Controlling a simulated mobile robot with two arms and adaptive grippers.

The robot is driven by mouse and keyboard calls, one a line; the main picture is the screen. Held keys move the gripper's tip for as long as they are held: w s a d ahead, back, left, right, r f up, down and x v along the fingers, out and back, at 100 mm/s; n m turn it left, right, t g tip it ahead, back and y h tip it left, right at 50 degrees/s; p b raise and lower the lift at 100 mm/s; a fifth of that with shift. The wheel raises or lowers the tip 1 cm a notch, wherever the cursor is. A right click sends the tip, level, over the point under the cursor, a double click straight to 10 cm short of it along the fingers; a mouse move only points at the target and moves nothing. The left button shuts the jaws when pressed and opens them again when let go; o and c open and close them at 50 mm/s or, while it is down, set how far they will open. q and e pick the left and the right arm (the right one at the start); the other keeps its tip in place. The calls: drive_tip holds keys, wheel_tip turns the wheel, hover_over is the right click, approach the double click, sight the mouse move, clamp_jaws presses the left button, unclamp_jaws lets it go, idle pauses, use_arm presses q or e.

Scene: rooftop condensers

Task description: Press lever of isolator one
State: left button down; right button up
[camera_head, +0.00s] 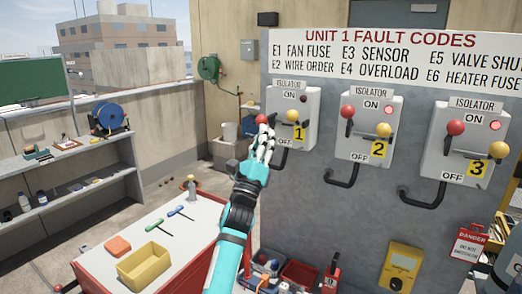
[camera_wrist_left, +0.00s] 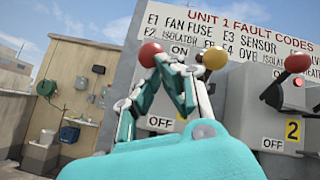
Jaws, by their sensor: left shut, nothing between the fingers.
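Isolator one is a grey box (camera_head: 286,93) at the left of the panel, with a yellow "1" tag, ON above and OFF below. A red ball (camera_head: 262,119) shows at its left and a yellow ball (camera_head: 298,116) at its right. In the left wrist view, the red ball (camera_wrist_left: 149,54) and yellow ball (camera_wrist_left: 215,57) stand on either side of my fingertips. My left gripper (camera_head: 266,134) is shut and empty, just below the red ball in the head view; I cannot tell whether it touches it. The fingers hide part of the lever. My right gripper is out of view.
Isolator two (camera_head: 367,100) and isolator three (camera_head: 465,112) stand to the right, each with a lit red lamp. Black handles jut out below. A red-and-white bench (camera_head: 200,225) with an open yellow bin (camera_head: 144,263) lies below my left arm.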

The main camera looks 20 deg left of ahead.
sight(264, 122)
use_arm(q)
wheel_tip(264, 122, up, 3)
drive_tip(key=shift+w+f+b, duration=0.15)
drive_tip(key=shift+f+b, duration=0.05)
drive_tip(key=shift+b, duration=0.2)
drive_tip(key=shift+r, duration=1.25)
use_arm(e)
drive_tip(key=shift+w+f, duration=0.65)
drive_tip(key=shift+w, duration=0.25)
